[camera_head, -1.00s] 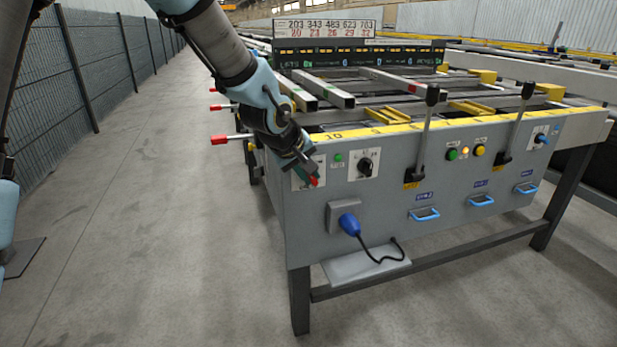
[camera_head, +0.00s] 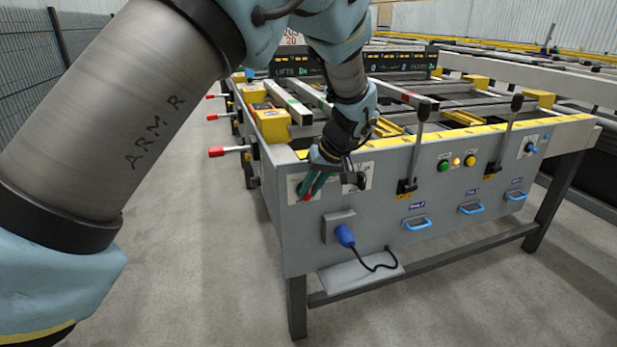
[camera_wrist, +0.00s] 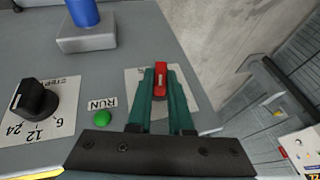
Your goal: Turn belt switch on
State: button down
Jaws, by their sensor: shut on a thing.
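In the wrist view, a red switch handle (camera_wrist: 160,80) on a white plate (camera_wrist: 133,80) lies between the green fingers of my gripper (camera_wrist: 160,88). The fingers are closed against its sides, and the handle runs lengthwise with them. In the head view, my gripper (camera_head: 310,192) is at the white plate (camera_head: 297,188) near the left end of the grey panel. The handle is mostly hidden there by my fingers. The plate's lettering cannot be read.
A black step dial (camera_wrist: 34,102) and a green RUN lamp (camera_wrist: 102,119) sit beside the plate. A blue plug (camera_head: 345,236) juts out below. Two upright levers (camera_head: 415,145) stand to the right. Red-tipped rods (camera_head: 217,152) stick out at the left.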

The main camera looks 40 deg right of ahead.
jog(key=shift+d+m+t+y+p, duration=0.15)
jog(key=shift+t+y+p, duration=0.15)
jog(key=shift+y+p, duration=0.25)
jog(key=shift+d+m+t+y+p, duration=0.15)
jog(key=shift+t+y+p, duration=0.15)
jog(key=shift+y+p, duration=0.25)
jog(key=shift+s+d+f+m+t+y+p, duration=0.1)
jog(key=shift+m+t+y+p, duration=0.2)
jog(key=shift+y, duration=0.35)
jog(key=shift+f+m+t+y+p, duration=0.1)
jog(key=shift+t+y+p, duration=0.25)
jog(key=shift+y, duration=0.3)
jog(key=c, duration=0.8)
grip_release()
jog(key=b+v, duration=0.1)
jog(key=v, duration=0.9)
jog(key=shift+s+d+r, duration=0.1)
jog(key=shift+s+d, duration=0.15)
jog(key=shift+s, duration=0.05)
